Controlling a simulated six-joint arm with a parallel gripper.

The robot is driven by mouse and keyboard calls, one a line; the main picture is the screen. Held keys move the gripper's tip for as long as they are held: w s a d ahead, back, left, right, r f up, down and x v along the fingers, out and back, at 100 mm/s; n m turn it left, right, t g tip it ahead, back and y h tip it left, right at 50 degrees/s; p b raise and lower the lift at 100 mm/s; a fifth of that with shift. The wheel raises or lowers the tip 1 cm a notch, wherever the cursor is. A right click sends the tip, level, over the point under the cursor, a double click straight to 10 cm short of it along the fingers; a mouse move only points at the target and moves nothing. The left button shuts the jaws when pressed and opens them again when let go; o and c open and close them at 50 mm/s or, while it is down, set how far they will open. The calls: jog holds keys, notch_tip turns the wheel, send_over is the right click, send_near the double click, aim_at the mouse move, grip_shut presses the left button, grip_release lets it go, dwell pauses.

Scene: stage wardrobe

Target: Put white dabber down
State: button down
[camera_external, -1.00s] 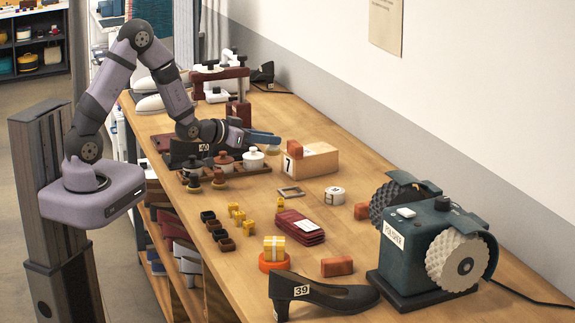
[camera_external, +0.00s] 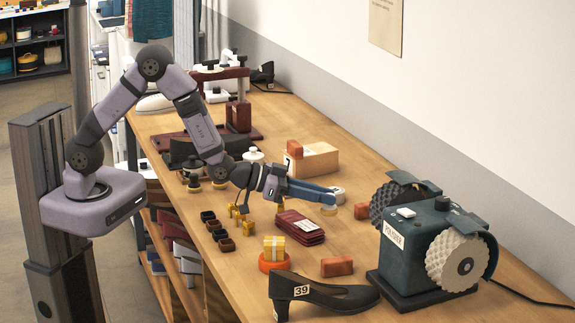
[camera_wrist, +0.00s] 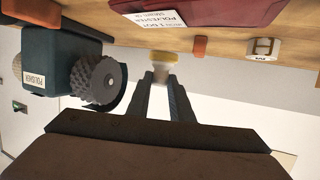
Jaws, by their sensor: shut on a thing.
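My gripper (camera_external: 329,203) is shut on the white dabber (camera_wrist: 161,71). In the wrist view the dabber's white body is between my two fingertips, and its yellowish pad faces the table. In the external view only a small pale part of the dabber (camera_external: 329,211) shows under the fingertips. It is over the table to the right of the dark red packets (camera_external: 298,228). I cannot tell whether the pad touches the wood.
A white labelled roll (camera_external: 338,194) lies just behind my fingers. An orange block (camera_external: 361,211) is close to the right, with the polisher (camera_external: 420,245) beyond. Small yellow pieces (camera_external: 240,215) and dark cups (camera_external: 218,228) stand left. Bare wood (camera_external: 375,235) lies right of the packets.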

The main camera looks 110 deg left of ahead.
jog(key=w+r+n+y, duration=0.1)
jog(key=w+r, duration=0.3)
jog(key=w, duration=0.6)
jog(key=shift+w+a+r+g+y, duration=0.2)
jog(key=shift+g+y, duration=0.1)
jog(key=shift+g, duration=0.1)
jog(key=shift+f+p, duration=0.8)
jog(key=shift+f, duration=4.2)
jog(key=shift+f+b, duration=0.25)
jog(key=shift+b, duration=0.05)
jog(key=c, duration=1.6)
grip_release()
